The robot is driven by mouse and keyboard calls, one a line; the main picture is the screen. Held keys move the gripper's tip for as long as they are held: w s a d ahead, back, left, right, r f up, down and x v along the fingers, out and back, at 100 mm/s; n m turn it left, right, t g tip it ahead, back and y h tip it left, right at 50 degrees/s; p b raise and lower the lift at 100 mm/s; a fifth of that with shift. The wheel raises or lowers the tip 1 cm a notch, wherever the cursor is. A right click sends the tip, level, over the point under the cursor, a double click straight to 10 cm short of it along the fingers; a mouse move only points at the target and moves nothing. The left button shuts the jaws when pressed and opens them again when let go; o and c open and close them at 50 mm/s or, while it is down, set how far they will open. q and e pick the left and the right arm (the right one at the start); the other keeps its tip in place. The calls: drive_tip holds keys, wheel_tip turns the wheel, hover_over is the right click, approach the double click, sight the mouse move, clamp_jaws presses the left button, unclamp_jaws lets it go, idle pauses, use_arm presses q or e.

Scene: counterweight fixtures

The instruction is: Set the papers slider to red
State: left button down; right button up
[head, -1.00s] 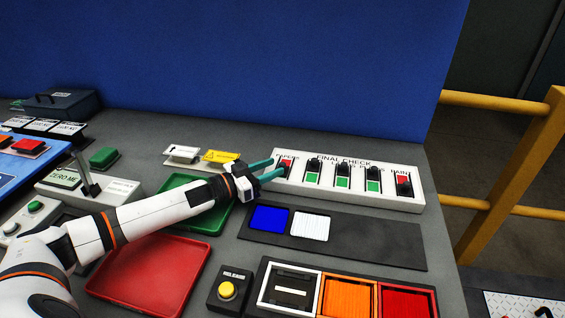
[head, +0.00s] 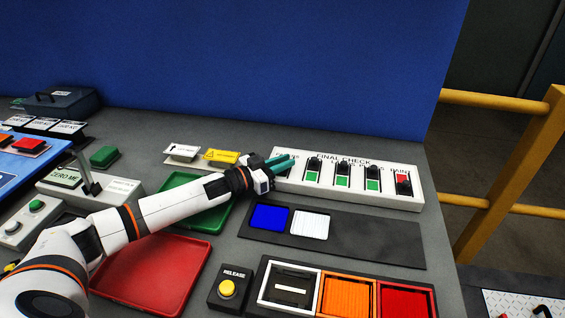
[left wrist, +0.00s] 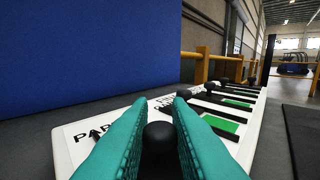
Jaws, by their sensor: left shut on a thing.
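The white FINAL CHECK panel (head: 350,200) stands at the back right of the table, with several black-knobbed sliders. The papers slider is the leftmost; in the head view my left gripper (head: 284,161) covers most of it. In the left wrist view its round black knob (left wrist: 160,136) sits between the teal fingers of my left gripper (left wrist: 161,105), which is shut on it. The "PAP..." lettering shows beside the left finger. The colour of the papers slot is hidden now. My right gripper is not in view.
Three middle sliders show green (head: 342,181), and the rightmost shows red (head: 404,188). A dark strip with blue (head: 269,217) and white tiles lies in front of the panel. Green (head: 210,222) and red trays (head: 160,278) lie under and near my left arm. A blue wall rises behind.

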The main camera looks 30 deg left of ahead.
use_arm(q)
drive_tip(key=shift+s+d+p, duration=0.1)
drive_tip(key=shift+s+p, duration=0.25)
drive_tip(key=shift+p, duration=0.25)
drive_tip(key=shift+s, duration=0.15)
drive_tip(key=c, duration=1.6)
unclamp_jaws()
drive_tip(key=shift+f, duration=0.1)
drive_tip(key=shift+o, duration=1.1)
drive_tip(key=shift+s, duration=0.15)
drive_tip(key=shift+s, duration=0.1)
drive_tip(key=b+v, duration=0.1)
drive_tip(key=v, duration=0.9)
drive_tip(key=shift+b, duration=0.35)
drive_tip(key=shift+v, duration=0.85)
